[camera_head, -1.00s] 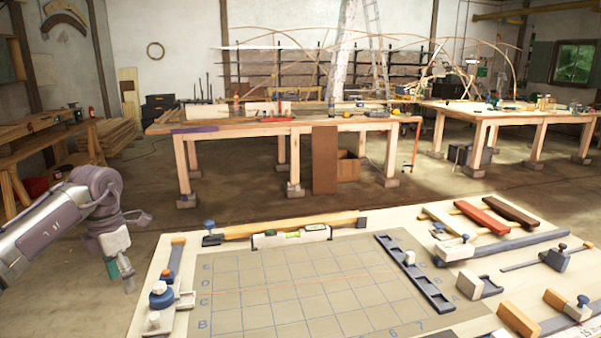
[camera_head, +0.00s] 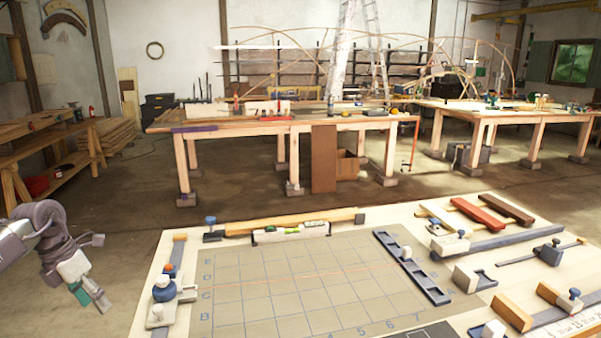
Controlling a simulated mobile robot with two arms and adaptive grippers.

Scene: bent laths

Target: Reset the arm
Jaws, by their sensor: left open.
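My left gripper (camera_head: 91,297) shows at the lower left of the head view, on a grey and mauve arm that comes in from the left edge. It hangs over the floor, to the left of the work board, and points down and to the right. Its fingers are apart and nothing shows between them. It touches neither the board nor anything on it. My right gripper is not in the view.
The work board (camera_head: 376,226) carries a lettered grid mat (camera_head: 300,285), a spirit level (camera_head: 291,233), clamps and wooden blocks. A trestle table (camera_head: 285,127) stands behind, with open floor between. A wooden bench (camera_head: 50,138) stands at the left.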

